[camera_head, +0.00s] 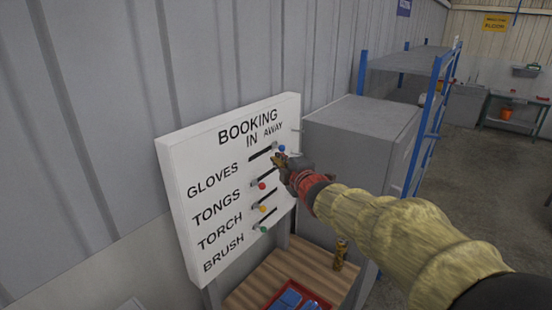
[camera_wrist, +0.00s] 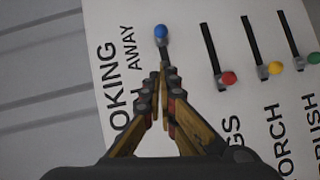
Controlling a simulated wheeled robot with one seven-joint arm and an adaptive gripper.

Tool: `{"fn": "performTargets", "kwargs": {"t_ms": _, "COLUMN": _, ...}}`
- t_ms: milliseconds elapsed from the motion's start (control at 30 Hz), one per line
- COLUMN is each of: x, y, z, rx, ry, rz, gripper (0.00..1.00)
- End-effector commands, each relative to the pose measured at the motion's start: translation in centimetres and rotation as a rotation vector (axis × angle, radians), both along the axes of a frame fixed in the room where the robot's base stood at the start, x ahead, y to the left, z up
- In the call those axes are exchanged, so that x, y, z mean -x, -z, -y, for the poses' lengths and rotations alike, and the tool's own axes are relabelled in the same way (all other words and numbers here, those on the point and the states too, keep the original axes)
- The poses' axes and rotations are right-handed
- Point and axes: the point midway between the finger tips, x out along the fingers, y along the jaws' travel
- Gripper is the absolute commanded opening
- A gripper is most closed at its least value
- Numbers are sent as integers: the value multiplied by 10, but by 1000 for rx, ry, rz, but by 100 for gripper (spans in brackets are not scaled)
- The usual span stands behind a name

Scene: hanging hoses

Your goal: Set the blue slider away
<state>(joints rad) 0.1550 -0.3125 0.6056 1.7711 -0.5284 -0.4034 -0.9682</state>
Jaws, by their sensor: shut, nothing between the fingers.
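The white booking board (camera_head: 222,135) carries slots in rows labelled GLOVES, TONGS, TORCH and BRUSH, under the headings IN and AWAY. The blue slider (camera_head: 281,148) sits at the AWAY end of the GLOVES slot; its round knob also shows in the wrist view (camera_wrist: 161,31). My gripper (camera_head: 275,158) is at the board by this slot. In the wrist view its fingertips (camera_wrist: 164,72) are together and empty, over the slot on the IN side of the blue knob, with a gap between in that picture. They hide part of the slot.
The red (camera_wrist: 228,78), yellow (camera_wrist: 275,68) and green (camera_wrist: 313,58) sliders sit at the IN ends of their slots. A grey cabinet (camera_head: 355,150) stands right of the board. Below is a wooden top (camera_head: 255,285) with a red tray (camera_head: 277,306) and a small can (camera_head: 340,255).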

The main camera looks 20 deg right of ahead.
Motion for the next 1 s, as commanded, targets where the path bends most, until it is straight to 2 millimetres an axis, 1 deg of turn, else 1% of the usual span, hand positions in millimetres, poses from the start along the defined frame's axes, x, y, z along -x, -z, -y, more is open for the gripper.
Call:
{"fn": "performTargets", "kwargs": {"t_ms": 33, "x": 10, "y": -3, "z": 1, "rx": 2, "ry": 0, "rz": 4, "gripper": 0}}
{"fn": "performTargets", "kwargs": {"t_ms": 100, "x": 20, "y": -4, "z": 1, "rx": 1, "ry": 0, "rz": 3, "gripper": 0}}
{"fn": "performTargets", "kwargs": {"t_ms": 200, "x": 33, "y": -6, "z": 2, "rx": 1, "ry": 0, "rz": 2, "gripper": 0}}
{"fn": "performTargets", "kwargs": {"t_ms": 333, "x": 42, "y": -7, "z": 2, "rx": 1, "ry": -1, "rz": 2, "gripper": 0}}
{"fn": "performTargets", "kwargs": {"t_ms": 467, "x": 46, "y": -7, "z": 2, "rx": 1, "ry": -1, "rz": 2, "gripper": 0}}
{"fn": "performTargets", "kwargs": {"t_ms": 933, "x": 46, "y": -7, "z": 2, "rx": -12, "ry": 2, "rz": 0, "gripper": 0}}
{"fn": "performTargets", "kwargs": {"t_ms": 1000, "x": 46, "y": -1, "z": 6, "rx": -52, "ry": 22, "rz": -24, "gripper": 0}}
